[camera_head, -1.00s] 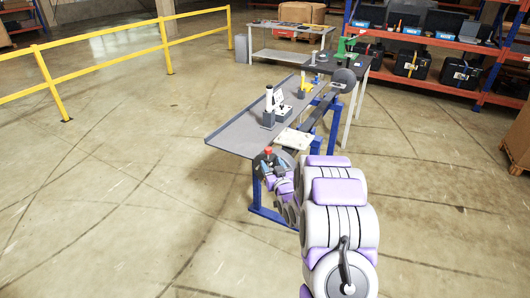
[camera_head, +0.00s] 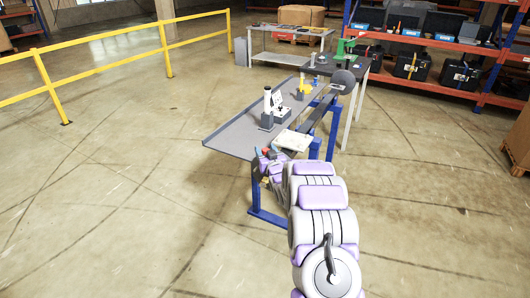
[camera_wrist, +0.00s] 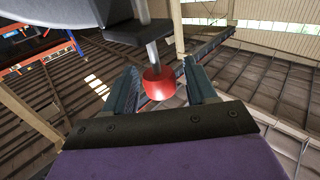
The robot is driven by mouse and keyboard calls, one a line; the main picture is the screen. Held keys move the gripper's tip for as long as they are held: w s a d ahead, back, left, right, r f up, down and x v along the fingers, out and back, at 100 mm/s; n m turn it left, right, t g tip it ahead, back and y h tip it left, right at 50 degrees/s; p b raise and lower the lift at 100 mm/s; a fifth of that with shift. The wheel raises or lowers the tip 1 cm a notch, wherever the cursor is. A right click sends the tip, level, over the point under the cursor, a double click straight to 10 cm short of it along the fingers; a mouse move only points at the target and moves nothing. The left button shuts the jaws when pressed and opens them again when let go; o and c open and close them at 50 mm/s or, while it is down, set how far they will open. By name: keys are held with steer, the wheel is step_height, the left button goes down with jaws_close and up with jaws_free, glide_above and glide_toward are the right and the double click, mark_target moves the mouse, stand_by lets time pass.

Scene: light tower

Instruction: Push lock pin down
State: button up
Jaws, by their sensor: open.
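The lock pin shows in the wrist view as a metal shaft with a red knob (camera_wrist: 158,84) on its end, coming out of a dark block (camera_wrist: 138,31). My gripper (camera_wrist: 162,86) is open, with one finger on each side of the red knob. Gaps show beside the knob, and it does not look gripped. In the head view the small red knob (camera_head: 266,152) is at the near end of the grey table, right at my gripper (camera_head: 270,156). The lower parts there are hidden by my arm.
The grey table (camera_head: 232,138) on blue legs holds a white and dark device (camera_head: 267,110) and a pale flat piece (camera_head: 294,141). A dark bench stands behind it. A yellow railing (camera_head: 110,74) is at left. Open floor lies left and in front.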

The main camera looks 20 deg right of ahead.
steer(key=shift+d, duration=0.35)
steer(key=shift+a, duration=0.45)
steer(key=c, duration=0.4)
steer(key=shift+d, duration=0.1)
jaws_close()
